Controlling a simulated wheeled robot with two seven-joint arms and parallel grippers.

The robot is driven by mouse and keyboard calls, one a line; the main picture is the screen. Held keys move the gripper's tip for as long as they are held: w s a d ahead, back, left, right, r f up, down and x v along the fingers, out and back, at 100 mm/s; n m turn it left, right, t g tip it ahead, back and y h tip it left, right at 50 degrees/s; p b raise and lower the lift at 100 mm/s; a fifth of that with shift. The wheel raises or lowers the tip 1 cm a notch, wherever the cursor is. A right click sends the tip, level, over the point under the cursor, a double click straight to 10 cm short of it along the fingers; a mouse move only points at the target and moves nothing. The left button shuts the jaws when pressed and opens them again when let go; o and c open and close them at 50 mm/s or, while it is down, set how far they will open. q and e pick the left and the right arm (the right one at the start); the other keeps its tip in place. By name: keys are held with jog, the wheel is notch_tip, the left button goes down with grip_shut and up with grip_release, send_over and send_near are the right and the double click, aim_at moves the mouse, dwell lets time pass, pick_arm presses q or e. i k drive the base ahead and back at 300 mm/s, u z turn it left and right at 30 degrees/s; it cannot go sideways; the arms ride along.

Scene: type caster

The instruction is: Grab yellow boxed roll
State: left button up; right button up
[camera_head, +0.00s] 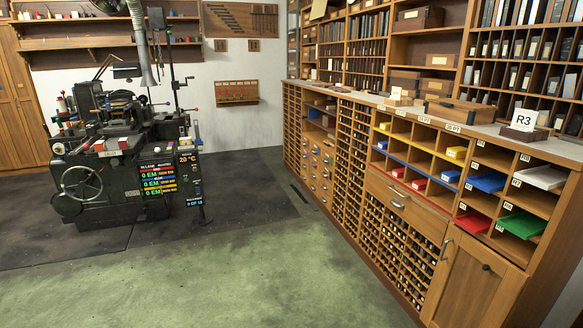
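A small yellow box (457,152) sits in an upper-row cubby of the long wooden cabinet, on the right side. A second, smaller yellow item (385,126) sits in the same row further left. I cannot tell from here which of them is the boxed roll, or whether a roll is inside. Neither of my grippers is in view.
The wooden cabinet (465,277) runs along the right, with blue (487,181), red (473,221), green (523,224) and white (541,176) items in its cubbies. A dark casting machine (110,170) stands at left. The green floor (270,270) between is clear.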

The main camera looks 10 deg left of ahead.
aim_at(183, 141)
jog(key=u, duration=0.2)
jog(key=i, duration=2.3)
jog(key=u, duration=0.5)
jog(key=i, duration=2.3)
jog(key=u, duration=0.15)
